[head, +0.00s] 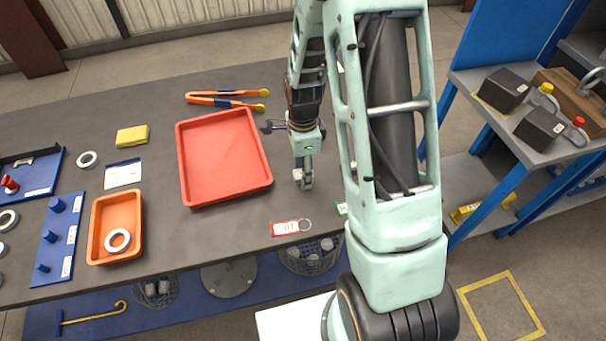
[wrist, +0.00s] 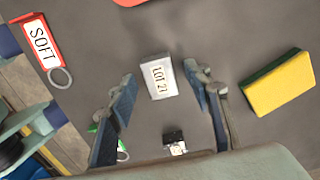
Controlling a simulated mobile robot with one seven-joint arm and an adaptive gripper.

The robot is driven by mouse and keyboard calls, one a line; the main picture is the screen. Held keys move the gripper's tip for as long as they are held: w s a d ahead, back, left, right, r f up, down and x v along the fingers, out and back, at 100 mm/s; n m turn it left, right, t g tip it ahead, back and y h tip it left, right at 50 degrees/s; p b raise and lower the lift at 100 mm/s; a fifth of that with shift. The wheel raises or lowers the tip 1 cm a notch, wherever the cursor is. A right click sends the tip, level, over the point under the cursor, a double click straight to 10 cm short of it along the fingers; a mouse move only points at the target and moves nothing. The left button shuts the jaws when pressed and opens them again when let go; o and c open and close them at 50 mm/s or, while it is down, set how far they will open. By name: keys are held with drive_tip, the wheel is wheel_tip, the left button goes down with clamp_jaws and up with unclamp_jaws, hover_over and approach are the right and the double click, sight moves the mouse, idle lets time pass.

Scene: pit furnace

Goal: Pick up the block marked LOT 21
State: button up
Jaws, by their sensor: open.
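The block marked LOT 21 (wrist: 160,77) is a small pale grey block with a white label on its upper face. In the wrist view it lies on the dark table, between the two fingers of my gripper (wrist: 160,74) as seen from above. The fingers are spread apart, with a gap on each side of the block, and hold nothing. In the head view my gripper (head: 304,180) points down over the table, just right of the red tray (head: 262,184). There I cannot make out the block clearly beside the fingers.
A small dark block (wrist: 174,141) lies nearer the wrist. Tongs (head: 228,99) lie behind the tray; an orange tray (head: 94,245) stands left.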

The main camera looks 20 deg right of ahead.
clamp_jaws()
drive_tip(key=shift+r, duration=0.1)
idle(0.4)
